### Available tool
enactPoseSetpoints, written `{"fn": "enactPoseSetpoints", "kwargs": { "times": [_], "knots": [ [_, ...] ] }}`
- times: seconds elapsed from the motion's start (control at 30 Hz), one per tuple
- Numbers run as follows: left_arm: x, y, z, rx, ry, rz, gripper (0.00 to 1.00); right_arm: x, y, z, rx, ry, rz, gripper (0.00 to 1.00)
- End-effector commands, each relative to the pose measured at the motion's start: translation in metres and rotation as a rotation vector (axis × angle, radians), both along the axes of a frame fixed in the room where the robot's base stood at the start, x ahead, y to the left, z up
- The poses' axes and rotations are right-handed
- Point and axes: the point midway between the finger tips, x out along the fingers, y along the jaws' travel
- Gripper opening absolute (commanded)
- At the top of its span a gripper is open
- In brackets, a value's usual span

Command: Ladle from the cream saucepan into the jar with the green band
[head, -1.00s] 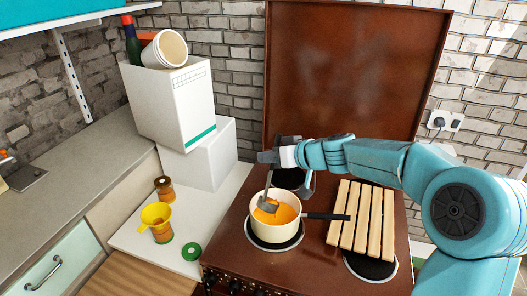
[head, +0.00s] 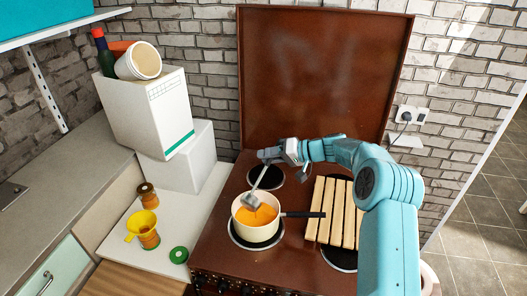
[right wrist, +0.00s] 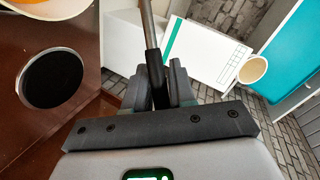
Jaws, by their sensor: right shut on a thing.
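The cream saucepan (head: 240,224) stands on the front left hob plate, with orange contents (head: 262,215) and a dark handle pointing right. My right gripper (head: 272,156) is shut on the handle of a grey metal ladle. The ladle bowl (head: 250,202) hangs tilted over the back left of the pan opening; I cannot tell how full it is. In the right wrist view the handle (right wrist: 148,30) runs up from the gripper (right wrist: 160,92). A jar (head: 149,240) with a yellow funnel (head: 143,222) in its mouth stands left on the white top; its band is unclear. My left gripper is out of view.
A second, brown-lidded jar (head: 147,196) stands behind the funnel jar, and a green lid (head: 179,255) lies in front. A slatted wooden rack (head: 336,212) covers the hob's right side. White boxes (head: 150,115) stand behind the jars. The raised brown hob cover (head: 322,75) is behind.

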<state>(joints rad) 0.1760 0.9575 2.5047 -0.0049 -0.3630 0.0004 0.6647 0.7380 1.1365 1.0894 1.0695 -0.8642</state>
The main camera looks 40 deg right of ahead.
Motion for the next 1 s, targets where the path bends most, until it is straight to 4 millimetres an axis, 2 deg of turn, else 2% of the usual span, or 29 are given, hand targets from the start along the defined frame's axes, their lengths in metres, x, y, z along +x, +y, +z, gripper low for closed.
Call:
{"fn": "enactPoseSetpoints", "kwargs": {
  "times": [0.03,0.3,1.0],
  "knots": [
    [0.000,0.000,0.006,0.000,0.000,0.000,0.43,0.001,-0.004,-0.001,0.027,0.010,0.000,0.00],
    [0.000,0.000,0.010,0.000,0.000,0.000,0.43,0.005,-0.015,-0.010,0.118,0.039,0.000,0.00],
    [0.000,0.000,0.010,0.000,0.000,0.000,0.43,0.005,-0.016,-0.011,0.128,0.043,0.000,0.00]
  ]
}}
